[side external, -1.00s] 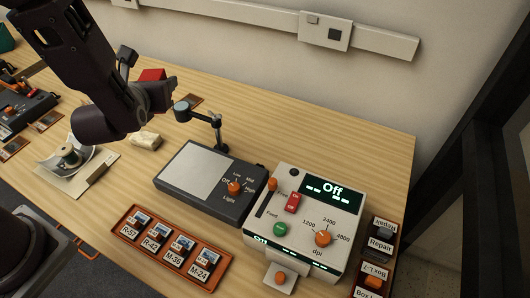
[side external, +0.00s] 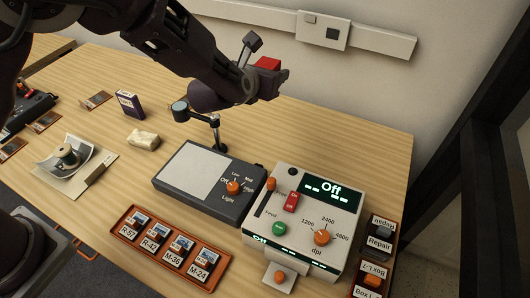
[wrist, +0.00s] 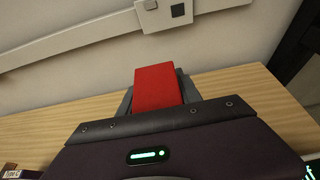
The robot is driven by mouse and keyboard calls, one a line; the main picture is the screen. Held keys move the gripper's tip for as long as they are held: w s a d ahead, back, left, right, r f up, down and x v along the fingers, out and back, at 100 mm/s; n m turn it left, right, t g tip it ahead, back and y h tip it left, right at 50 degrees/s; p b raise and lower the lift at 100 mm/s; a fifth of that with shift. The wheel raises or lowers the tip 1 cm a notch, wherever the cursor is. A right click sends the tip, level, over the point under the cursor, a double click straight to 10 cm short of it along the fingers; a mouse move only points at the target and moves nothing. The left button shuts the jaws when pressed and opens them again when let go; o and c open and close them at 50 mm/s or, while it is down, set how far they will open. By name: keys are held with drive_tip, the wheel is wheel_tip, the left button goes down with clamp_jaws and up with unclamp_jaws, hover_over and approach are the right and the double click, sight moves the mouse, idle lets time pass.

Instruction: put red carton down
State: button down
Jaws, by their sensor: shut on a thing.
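The red carton (wrist: 157,87) is held between the fingers of my gripper (wrist: 158,100) in the wrist view, with wooden tabletop and wall behind it. In the side view the carton (side external: 268,63) shows as a small red block at the end of my gripper (side external: 277,75), above the back part of the table (side external: 340,132). My gripper is shut on it. The carton's lower part is hidden by the gripper, and I cannot tell its exact height above the table.
A light pad (side external: 195,170) with a jointed stand (side external: 213,124) lies below the arm. A scanner console (side external: 305,215) stands front right, and an orange tray (side external: 170,248) in front. A dark purple box (side external: 131,104) stands back left. The back right tabletop is clear.

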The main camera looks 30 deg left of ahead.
wheel_tip(320, 180, down, 20)
drive_tip(key=shift+r, duration=0.1)
